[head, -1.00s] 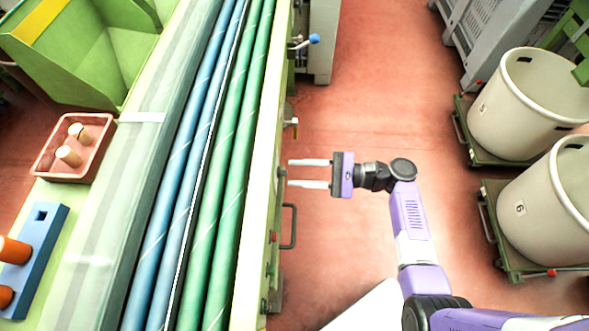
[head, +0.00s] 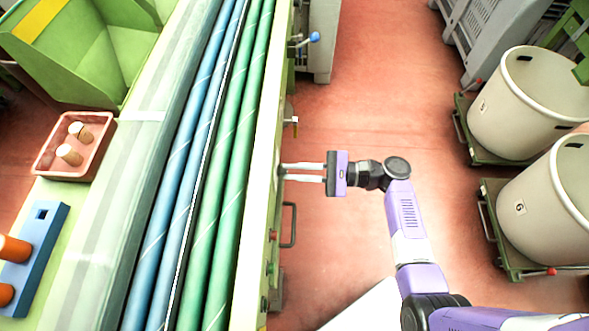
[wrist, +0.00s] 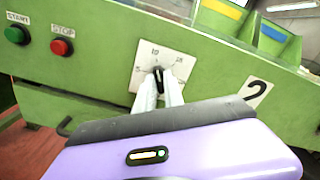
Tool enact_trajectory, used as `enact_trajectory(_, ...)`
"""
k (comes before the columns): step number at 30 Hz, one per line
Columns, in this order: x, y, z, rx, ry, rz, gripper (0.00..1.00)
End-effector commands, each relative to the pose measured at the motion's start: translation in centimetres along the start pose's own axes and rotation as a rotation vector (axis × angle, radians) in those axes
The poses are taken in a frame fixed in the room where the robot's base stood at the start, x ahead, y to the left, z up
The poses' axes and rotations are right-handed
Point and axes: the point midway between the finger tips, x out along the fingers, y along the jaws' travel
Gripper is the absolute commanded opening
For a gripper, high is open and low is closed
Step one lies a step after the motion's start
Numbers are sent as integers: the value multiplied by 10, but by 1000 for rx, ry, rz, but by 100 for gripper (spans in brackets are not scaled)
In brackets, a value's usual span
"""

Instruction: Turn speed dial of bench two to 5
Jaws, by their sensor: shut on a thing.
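The speed dial is a black knob (wrist: 158,74) on a white scale plate (wrist: 178,63) on the green front panel of the bench marked 2. In the wrist view my gripper (wrist: 158,86) is shut on the knob, its two pale fingers on either side of it. I cannot tell the exact pointer setting. In the head view my gripper (head: 288,172) reaches left to the bench front, and the knob is too small to make out.
A green START button (wrist: 16,34) and red STOP button (wrist: 61,46) sit left of the dial. A handle (head: 289,226) sticks out of the bench front. Large bins (head: 515,110) on trolleys stand at the right. Red floor between is clear.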

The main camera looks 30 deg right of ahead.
Motion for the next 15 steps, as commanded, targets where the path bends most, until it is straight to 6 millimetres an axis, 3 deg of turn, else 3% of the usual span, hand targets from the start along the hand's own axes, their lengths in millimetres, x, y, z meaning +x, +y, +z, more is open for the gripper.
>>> enact_trajectory(15,0,3,-3,-338,0,1,0)
